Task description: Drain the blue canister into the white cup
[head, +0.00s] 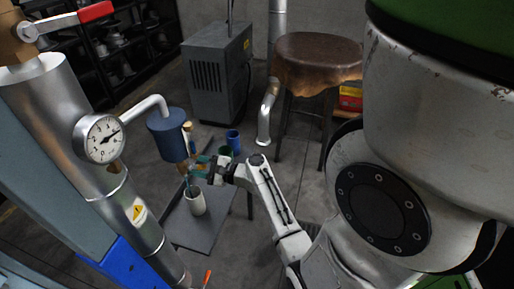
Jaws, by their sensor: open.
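The blue canister (168,136) hangs at the end of a silver pipe, left of centre. A small brass-coloured fitting (188,139) shows at its right side. The white cup (195,202) stands upright on a low grey table, below the canister and slightly to its right. Something thin and dark shows at the cup's mouth; I cannot tell what it is. My gripper (197,167) has teal fingers and is open, just right of the canister's lower end and above the cup. Whether a finger touches the fitting is too small to tell.
A dark green cup (225,151) and a blue cup (233,138) stand behind my gripper. The grey table (192,232) has bare surface in front of the white cup. A thick pipe with a gauge (102,138) stands at left. A grey cabinet (217,72) and covered stool (318,60) are behind.

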